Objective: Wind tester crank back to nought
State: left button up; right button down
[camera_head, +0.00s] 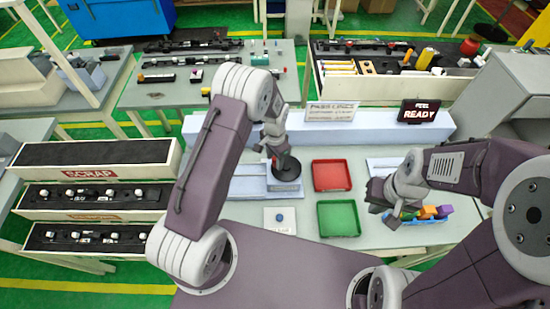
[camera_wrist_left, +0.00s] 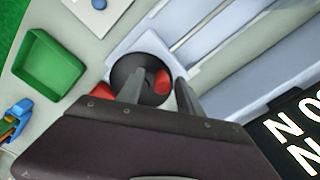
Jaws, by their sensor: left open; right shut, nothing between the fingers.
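The tester crank is a dark round disc (camera_head: 287,173) on a pale base, and it also shows in the left wrist view (camera_wrist_left: 143,72). A red knob (camera_wrist_left: 162,82) shows over the disc's edge, beside one finger. My left gripper (camera_head: 277,160) is over the disc with its fingers open; in the wrist view its fingers (camera_wrist_left: 160,88) are spread on either side of the knob. I cannot tell whether either finger touches it. My right gripper (camera_head: 378,196) is shut and empty, by the blue tray of coloured blocks. No dial reading is visible.
A red tray (camera_head: 332,164) and green tray (camera_head: 338,204) lie right of the crank. A white pad (camera_head: 280,228) with a blue dot lies in front. A black sign (camera_head: 419,111) reads READY. Scrap racks (camera_head: 95,150) stand left.

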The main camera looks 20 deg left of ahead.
pick_arm(q)
jog(key=shift+w+a+f, duration=0.1)
jog(key=shift+w+a, duration=0.05)
grip_shut()
